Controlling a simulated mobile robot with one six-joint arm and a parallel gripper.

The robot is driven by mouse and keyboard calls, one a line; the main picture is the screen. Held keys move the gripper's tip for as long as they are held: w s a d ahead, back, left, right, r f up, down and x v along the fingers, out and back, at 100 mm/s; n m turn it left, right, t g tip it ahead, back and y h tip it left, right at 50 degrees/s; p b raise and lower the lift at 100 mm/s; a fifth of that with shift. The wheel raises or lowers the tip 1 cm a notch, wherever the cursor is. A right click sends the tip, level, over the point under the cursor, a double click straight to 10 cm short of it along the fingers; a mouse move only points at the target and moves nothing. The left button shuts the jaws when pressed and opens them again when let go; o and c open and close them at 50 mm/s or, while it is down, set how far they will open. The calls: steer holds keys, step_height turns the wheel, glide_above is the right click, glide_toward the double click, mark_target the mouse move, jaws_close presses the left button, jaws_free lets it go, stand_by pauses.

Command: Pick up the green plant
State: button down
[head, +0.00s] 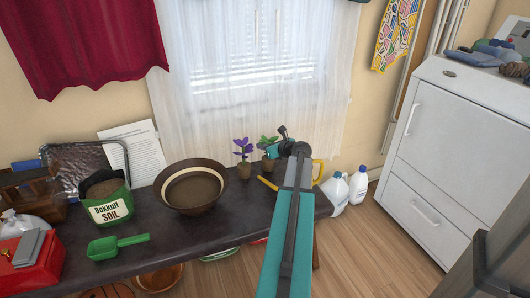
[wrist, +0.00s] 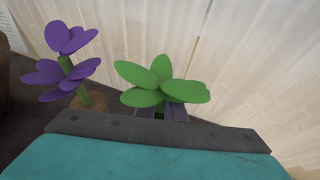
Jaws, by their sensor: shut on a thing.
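The green plant (wrist: 160,82) has several broad green leaves and shows just beyond my gripper in the wrist view. In the head view the green plant (head: 268,141) stands at the right part of the dark table, in front of the curtain. My gripper (wrist: 163,112) is shut on the plant, with its grey fingertips just under the leaves. The gripper (head: 275,150) also shows in the head view, right at the plant. The lower stem and base are mostly hidden by the gripper.
A purple plant (wrist: 68,65) stands close on the left; it also shows in the head view (head: 243,150). A brown bowl (head: 191,187), a soil bag (head: 112,208) and a green scoop (head: 117,245) lie further left. White bottles (head: 336,190) stand past the table's right end.

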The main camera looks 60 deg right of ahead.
step_height(320, 180, up, 10)
steer(key=p, duration=0.3)
stand_by(0.8)
